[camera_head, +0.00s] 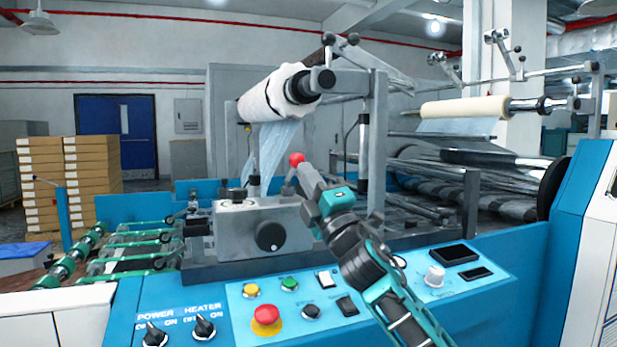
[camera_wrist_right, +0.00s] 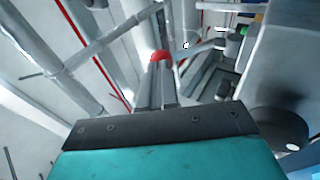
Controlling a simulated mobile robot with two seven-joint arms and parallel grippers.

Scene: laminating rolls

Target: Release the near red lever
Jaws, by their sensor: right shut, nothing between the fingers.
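The near red lever shows as a round red knob (camera_head: 297,159) above the grey machine block, just below the film roll. A short grey stem seems to run down from it, partly hidden. My right gripper (camera_head: 303,172) reaches up from the lower right with its fingertips at the knob. In the right wrist view the fingers (camera_wrist_right: 156,88) are together, with nothing between them, and the red knob (camera_wrist_right: 161,56) shows right at their tips. I cannot tell whether they touch it. My left gripper is out of view.
The grey block (camera_head: 235,230) with a black dial stands below the knob. A blue control panel (camera_head: 225,300) with buttons and switches lies in front. A white film roll (camera_head: 270,97) hangs above, and a grey upright post (camera_head: 377,140) stands to the right.

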